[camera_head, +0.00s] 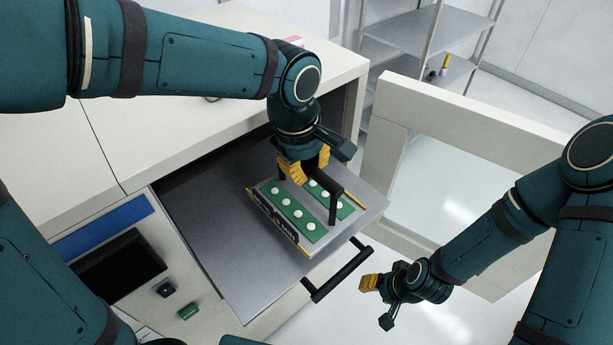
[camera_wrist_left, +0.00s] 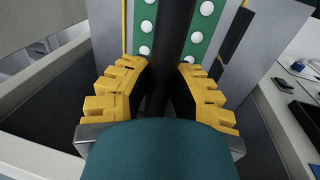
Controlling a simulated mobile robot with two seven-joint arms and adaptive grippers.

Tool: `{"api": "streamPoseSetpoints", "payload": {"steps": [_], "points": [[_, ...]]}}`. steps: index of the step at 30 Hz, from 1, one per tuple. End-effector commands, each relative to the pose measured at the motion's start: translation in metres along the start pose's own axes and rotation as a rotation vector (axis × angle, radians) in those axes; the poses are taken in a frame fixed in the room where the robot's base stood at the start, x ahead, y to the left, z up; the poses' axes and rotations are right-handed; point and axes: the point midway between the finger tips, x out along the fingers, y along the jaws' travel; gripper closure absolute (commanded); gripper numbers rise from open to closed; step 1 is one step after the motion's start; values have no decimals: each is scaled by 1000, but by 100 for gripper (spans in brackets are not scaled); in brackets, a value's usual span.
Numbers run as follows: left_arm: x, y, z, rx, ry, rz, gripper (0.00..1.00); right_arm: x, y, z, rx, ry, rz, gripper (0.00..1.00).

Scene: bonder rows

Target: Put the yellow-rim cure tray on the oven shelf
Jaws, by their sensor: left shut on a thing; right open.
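The cure tray (camera_head: 273,214) has yellow edging, a dark front wall and green boards with white domes. It is over the pulled-out grey metal oven shelf (camera_head: 225,235), toward its right side. I cannot tell whether it rests on the shelf or hangs just above it. My left gripper (camera_head: 308,167) is shut on the tray's black handle (camera_head: 334,205). In the left wrist view the yellow fingers (camera_wrist_left: 160,95) flank the dark handle bar (camera_wrist_left: 174,35), with the green boards beyond. My right gripper (camera_head: 377,304) is open and empty at the lower right, apart from the shelf.
The shelf's black pull handle (camera_head: 338,272) sticks out at its front. A white framed panel with a window (camera_head: 450,165) stands to the right. A control panel with a dark screen (camera_head: 115,268) is at lower left.

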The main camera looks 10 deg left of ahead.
Motion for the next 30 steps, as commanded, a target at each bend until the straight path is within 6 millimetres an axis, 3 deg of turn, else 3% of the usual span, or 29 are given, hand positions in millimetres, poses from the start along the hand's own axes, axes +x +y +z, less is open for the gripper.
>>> {"api": "streamPoseSetpoints", "payload": {"steps": [9,22,30], "points": [[2,16,-20,0,1,1,100,-4,-1,0,0,0,-1,53],[26,11,-18,1,0,0,100,-2,-1,0,0,0,0,53],[64,4,-18,1,-1,-2,100,1,0,0,0,0,0,53]]}}
